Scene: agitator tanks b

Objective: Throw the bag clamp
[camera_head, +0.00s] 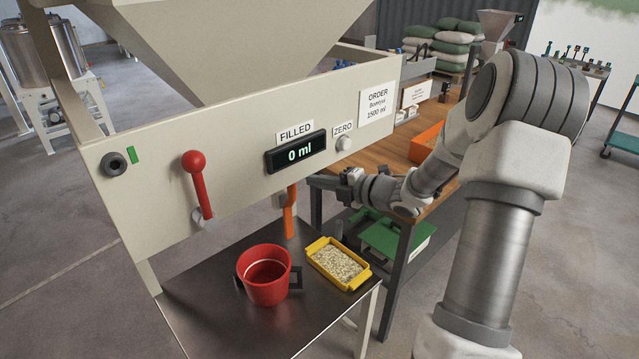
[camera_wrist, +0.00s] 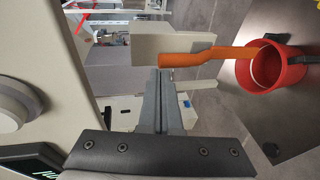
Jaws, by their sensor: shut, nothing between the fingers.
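The likely bag clamp is an orange lever (camera_head: 290,212) hanging below the panel's lower edge in the head view; no label names it. My gripper (camera_head: 318,181) is to the right of the lever in the head view. In the wrist view my gripper (camera_wrist: 160,73) is shut and empty, its tips close to the lever's block end. Whether they touch cannot be told.
The panel (camera_head: 240,130) carries a red-knobbed lever (camera_head: 197,185) and a display (camera_head: 296,151) reading 0 ml. The red bucket (camera_head: 265,285) and a yellow tray of grain (camera_head: 338,263) stand on the metal table (camera_head: 205,300) below. A wooden bench (camera_head: 385,155) is behind my arm.

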